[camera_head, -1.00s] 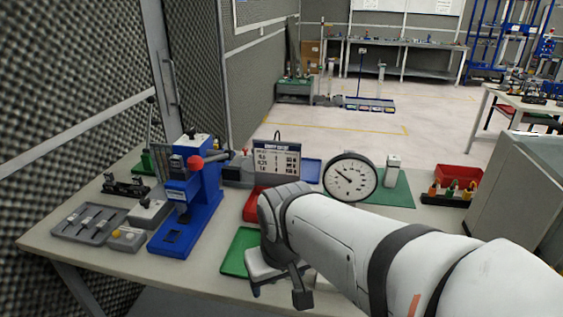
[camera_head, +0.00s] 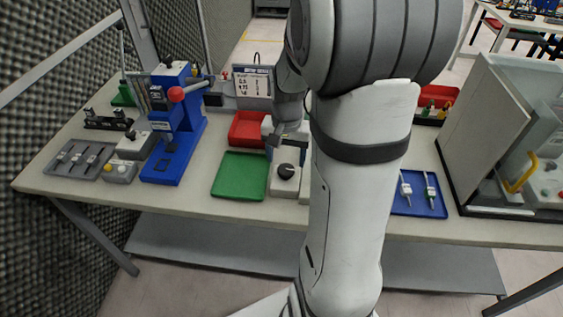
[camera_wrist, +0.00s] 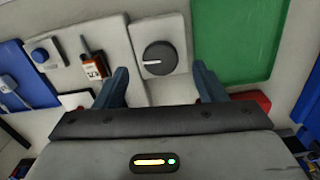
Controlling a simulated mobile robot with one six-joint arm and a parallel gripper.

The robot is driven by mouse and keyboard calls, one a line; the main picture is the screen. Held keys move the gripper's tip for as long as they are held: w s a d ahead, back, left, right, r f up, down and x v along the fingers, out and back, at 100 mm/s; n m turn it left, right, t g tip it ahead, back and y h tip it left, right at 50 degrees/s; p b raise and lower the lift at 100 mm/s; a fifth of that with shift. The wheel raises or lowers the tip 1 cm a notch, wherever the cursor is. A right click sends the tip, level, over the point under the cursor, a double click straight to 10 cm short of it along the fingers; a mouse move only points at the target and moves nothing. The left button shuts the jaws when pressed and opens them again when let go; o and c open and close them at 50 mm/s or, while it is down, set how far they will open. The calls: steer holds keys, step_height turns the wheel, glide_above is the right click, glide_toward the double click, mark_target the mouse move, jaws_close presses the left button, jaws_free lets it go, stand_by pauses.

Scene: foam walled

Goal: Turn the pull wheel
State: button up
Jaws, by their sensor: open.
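A dark round knob, which looks like the pull wheel (camera_head: 286,171), sits on top of a small white box (camera_head: 284,188) near the front of the bench. In the wrist view the wheel (camera_wrist: 160,57) shows a light mark on its face. My gripper (camera_head: 288,147) is open and empty just behind and above it. In the wrist view my two fingers (camera_wrist: 163,86) are spread to either side, with the wheel beyond their tips. It appears apart from both fingers.
A green tray (camera_head: 240,176) lies left of the box, with a red tray (camera_head: 247,128) behind. A blue press (camera_head: 172,135) stands farther left. In the wrist view, a small orange-and-black item (camera_wrist: 95,66) and a blue-button box (camera_wrist: 45,54) sit left of the wheel.

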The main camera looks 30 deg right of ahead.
mark_target(286, 170)
step_height(286, 170, down, 6)
steer(key=shift+r, duration=0.15)
steer(key=shift+c, duration=0.4)
steer(key=c, duration=0.9)
